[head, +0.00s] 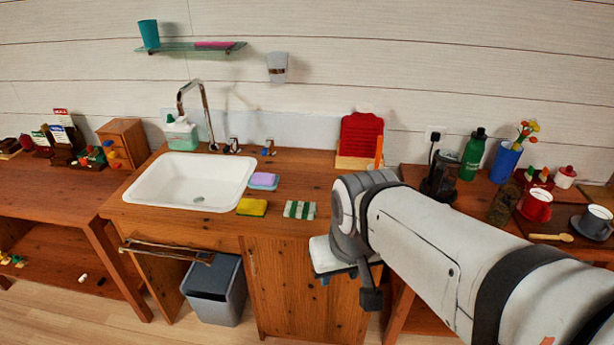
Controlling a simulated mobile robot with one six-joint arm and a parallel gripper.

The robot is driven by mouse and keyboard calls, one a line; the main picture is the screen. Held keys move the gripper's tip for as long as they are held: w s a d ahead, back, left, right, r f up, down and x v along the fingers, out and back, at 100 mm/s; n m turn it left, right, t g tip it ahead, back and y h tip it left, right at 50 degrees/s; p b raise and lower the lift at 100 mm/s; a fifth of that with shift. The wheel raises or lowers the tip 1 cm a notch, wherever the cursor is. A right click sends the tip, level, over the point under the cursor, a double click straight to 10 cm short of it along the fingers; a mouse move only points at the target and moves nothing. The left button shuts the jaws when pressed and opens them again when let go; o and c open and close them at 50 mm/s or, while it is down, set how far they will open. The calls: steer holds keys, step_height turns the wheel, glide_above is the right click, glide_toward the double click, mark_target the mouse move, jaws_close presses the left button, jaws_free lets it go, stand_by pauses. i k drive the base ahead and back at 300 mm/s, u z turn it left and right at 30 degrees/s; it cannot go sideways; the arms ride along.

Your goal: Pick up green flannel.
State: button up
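The green flannel (299,209) is a small green-and-white striped folded cloth. It lies flat on the wooden counter (300,180) near its front edge, right of the sink. My gripper (339,276) is in front of the counter, below and to the right of the flannel in the picture, and apart from it. My wrist hides most of the gripper, so I cannot tell whether its fingers are open or shut.
A yellow sponge (252,207) lies just left of the flannel, with a purple soap on a blue dish (263,181) behind it. A white sink (193,182) is farther left. A red ribbed item (361,134) stands at the counter's back right. A grey bin (214,290) stands below.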

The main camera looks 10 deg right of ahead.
mark_target(294, 209)
steer(key=z, duration=0.05)
steer(key=i, duration=1)
steer(key=z, duration=0.05)
